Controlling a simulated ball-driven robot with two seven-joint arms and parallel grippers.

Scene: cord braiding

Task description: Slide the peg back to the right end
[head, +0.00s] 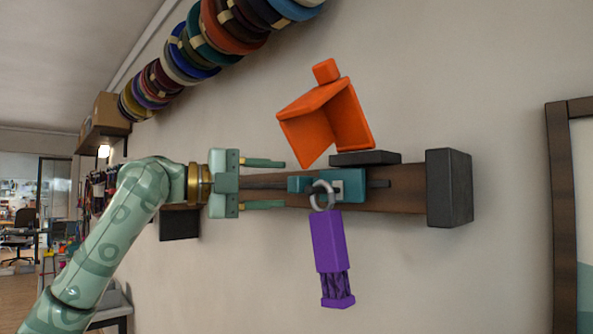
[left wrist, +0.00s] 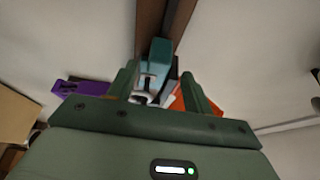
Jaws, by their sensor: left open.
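A teal peg (head: 350,182) sits on a brown wooden rail (head: 405,190) on the wall, right of the rail's middle, in a dark slot that shows on both sides of it. A grey ring (head: 316,200) hangs at the peg, with a purple brush-like piece (head: 328,240) below it. My left gripper (head: 284,183) is open, its fingers pointing right, just left of the peg's teal knob. In the left wrist view a teal block (left wrist: 160,52) shows between and beyond the open fingers (left wrist: 158,76). I cannot tell whether they touch it. My right gripper is not in view.
An orange dustpan-like piece (head: 330,115) is just above the rail, near a dark block (head: 365,158). A dark end block (head: 449,188) closes the rail's right end. Coloured spools (head: 185,55) line the upper wall. A brown frame (head: 565,200) stands far right.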

